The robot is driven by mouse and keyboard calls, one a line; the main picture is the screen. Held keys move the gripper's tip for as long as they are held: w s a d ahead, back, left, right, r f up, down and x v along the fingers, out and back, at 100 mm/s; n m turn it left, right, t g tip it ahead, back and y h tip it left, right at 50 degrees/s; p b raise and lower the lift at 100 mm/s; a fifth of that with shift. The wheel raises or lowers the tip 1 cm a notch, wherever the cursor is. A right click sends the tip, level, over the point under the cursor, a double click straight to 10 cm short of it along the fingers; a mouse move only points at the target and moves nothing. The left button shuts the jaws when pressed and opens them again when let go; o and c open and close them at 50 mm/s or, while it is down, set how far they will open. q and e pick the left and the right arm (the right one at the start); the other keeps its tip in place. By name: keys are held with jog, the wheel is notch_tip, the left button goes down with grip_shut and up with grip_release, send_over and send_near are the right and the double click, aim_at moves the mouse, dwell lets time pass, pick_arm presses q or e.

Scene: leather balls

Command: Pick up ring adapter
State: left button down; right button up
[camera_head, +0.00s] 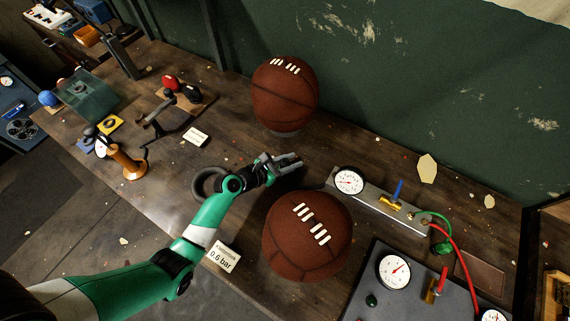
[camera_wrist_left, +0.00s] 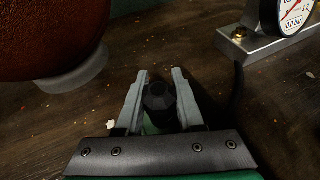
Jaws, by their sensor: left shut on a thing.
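My left gripper (camera_head: 288,163) reaches in over the middle of the table, between the two leather balls. In the left wrist view, its grey fingers (camera_wrist_left: 161,75) are shut on a small dark faceted piece, seemingly the ring adapter (camera_wrist_left: 159,97). Something green shows below that piece, between the fingers. In the head view the held piece is too small and hidden to make out. My right gripper is not in view.
One leather ball (camera_head: 285,95) stands behind the gripper on a pale ring; another (camera_head: 307,236) is close in front. A grey ring (camera_head: 207,183) lies left of the gripper. A gauge bar (camera_head: 378,199) is on the right. A "0.6 bar" card (camera_head: 222,256) stands near the front edge.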

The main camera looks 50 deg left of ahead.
pick_arm(q)
notch_tip(320, 180, up, 10)
jog(key=p, duration=0.6)
jog(key=shift+r, duration=0.15)
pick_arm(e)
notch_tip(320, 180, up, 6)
